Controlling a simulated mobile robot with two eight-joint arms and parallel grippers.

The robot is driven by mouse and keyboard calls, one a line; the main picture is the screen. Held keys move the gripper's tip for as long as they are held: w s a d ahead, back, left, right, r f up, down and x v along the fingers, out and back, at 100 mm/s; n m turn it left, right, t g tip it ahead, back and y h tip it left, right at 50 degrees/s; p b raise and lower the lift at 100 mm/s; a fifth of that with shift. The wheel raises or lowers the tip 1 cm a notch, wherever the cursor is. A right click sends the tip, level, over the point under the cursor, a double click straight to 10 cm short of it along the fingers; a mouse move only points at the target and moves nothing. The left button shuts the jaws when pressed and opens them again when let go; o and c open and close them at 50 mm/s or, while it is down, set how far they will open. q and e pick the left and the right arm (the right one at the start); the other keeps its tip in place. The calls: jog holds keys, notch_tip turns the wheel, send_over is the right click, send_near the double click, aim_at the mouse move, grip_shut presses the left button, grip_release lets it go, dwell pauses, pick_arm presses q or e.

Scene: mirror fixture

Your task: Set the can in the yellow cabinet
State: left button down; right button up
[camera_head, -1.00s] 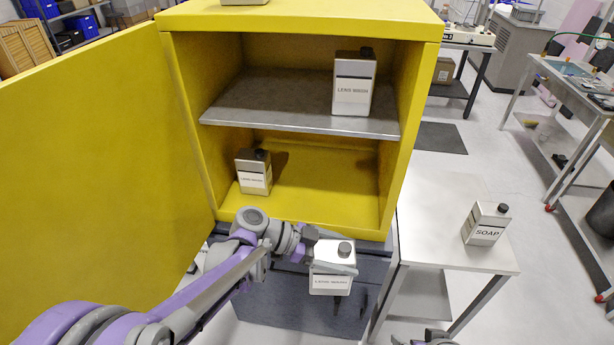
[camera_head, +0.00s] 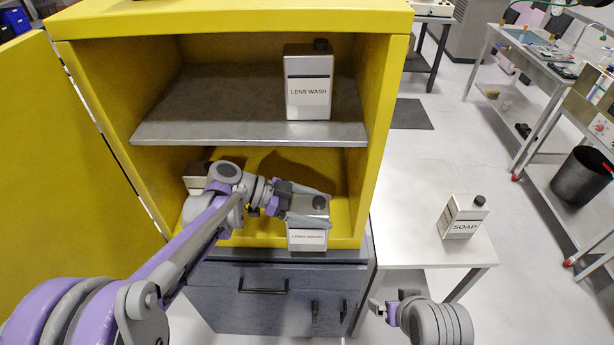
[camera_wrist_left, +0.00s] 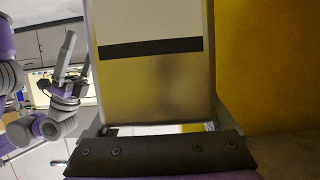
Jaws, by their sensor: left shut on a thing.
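My left gripper (camera_head: 300,205) is shut on a silver can labelled lens wash (camera_head: 308,236), with a dark cap. It holds the can upright at the front of the yellow cabinet's lower compartment, near the right wall. The yellow cabinet (camera_head: 378,130) stands open, its door swung to the left. In the left wrist view the held can (camera_wrist_left: 155,80) fills the middle, with yellow cabinet surface to its right. My right gripper (camera_head: 382,310) is low at the front, away from the cabinet; its fingers are too small to judge there.
Another lens wash can (camera_head: 308,88) stands on the grey shelf (camera_head: 230,110). A further can (camera_head: 196,178) in the lower left is partly hidden by my left arm. A soap can (camera_head: 463,218) stands on the white side table (camera_head: 410,190). Grey drawers (camera_head: 265,300) support the cabinet.

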pick_arm(q)
jog(key=w+f, duration=0.3)
jog(key=w, duration=1)
jog(key=shift+f, duration=0.2)
grip_release()
jog(key=shift+w+f, duration=0.15)
jog(key=shift+w, duration=0.15)
jog(key=shift+s, duration=0.1)
pick_arm(e)
jog(key=shift+w+r, duration=0.15)
jog(key=shift+w, duration=0.05)
pick_arm(q)
jog(key=shift+a, duration=0.1)
jog(key=v, duration=0.7)
jog(key=shift+a, duration=0.2)
pick_arm(e)
jog(key=shift+s+f, duration=0.15)
jog(key=shift+f, duration=0.15)
